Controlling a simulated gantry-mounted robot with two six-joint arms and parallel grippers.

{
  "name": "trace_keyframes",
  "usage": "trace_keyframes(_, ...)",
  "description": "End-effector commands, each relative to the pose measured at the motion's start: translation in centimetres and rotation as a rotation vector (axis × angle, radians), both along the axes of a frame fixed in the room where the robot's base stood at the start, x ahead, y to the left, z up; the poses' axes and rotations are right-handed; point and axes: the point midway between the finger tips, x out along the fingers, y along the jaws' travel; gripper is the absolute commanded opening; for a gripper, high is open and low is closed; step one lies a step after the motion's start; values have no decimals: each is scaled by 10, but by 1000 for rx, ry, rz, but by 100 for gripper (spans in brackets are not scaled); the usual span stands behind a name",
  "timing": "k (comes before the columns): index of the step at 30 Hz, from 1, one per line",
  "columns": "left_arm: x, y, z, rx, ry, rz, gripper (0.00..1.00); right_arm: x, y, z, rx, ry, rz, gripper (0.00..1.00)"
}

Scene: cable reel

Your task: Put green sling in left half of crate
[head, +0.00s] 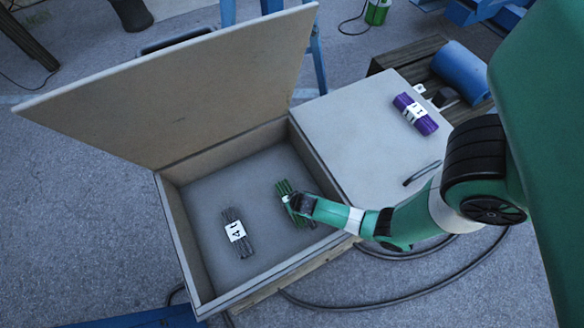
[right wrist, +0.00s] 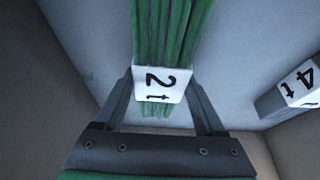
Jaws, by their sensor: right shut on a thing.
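The green sling (head: 284,188) is a bundle of green strands inside the open crate (head: 180,235), right of the crate's middle. My right gripper (head: 294,203) reaches in over the crate's right wall and is shut on it. In the right wrist view the green sling (right wrist: 172,35) has a white tag marked "2t" (right wrist: 160,80) between my fingers. I cannot tell whether it touches the crate floor. A grey sling (head: 236,235) tagged "4t" lies on the floor in the left part. My left gripper is out of view.
The crate's lid (head: 175,85) stands open at the back. A pale panel (head: 365,140) right of the crate holds a purple sling (head: 415,114) and a dark rod (head: 422,173). The crate floor left of my gripper is partly free.

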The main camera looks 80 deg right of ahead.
Motion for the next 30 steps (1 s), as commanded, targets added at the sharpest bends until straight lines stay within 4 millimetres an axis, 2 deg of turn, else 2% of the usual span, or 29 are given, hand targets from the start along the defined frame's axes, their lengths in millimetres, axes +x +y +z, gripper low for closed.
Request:
trace_keyframes(1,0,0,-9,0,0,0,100,1,0,-8,-1,-2,0,0)
trace_keyframes(7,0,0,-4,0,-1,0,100,1,0,-4,-1,-2,0,0)
trace_keyframes(12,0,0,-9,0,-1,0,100,1,0,-9,-1,-2,0,0)
trace_keyframes(13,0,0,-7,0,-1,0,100,0,0,-8,0,0,0,78)
trace_keyframes(17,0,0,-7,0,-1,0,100,0,0,-8,0,0,0,100)
trace_keyframes(25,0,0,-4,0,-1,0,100,0,0,-5,0,0,0,100)
trace_keyframes(30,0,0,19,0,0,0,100,-3,5,18,1,0,2,100)
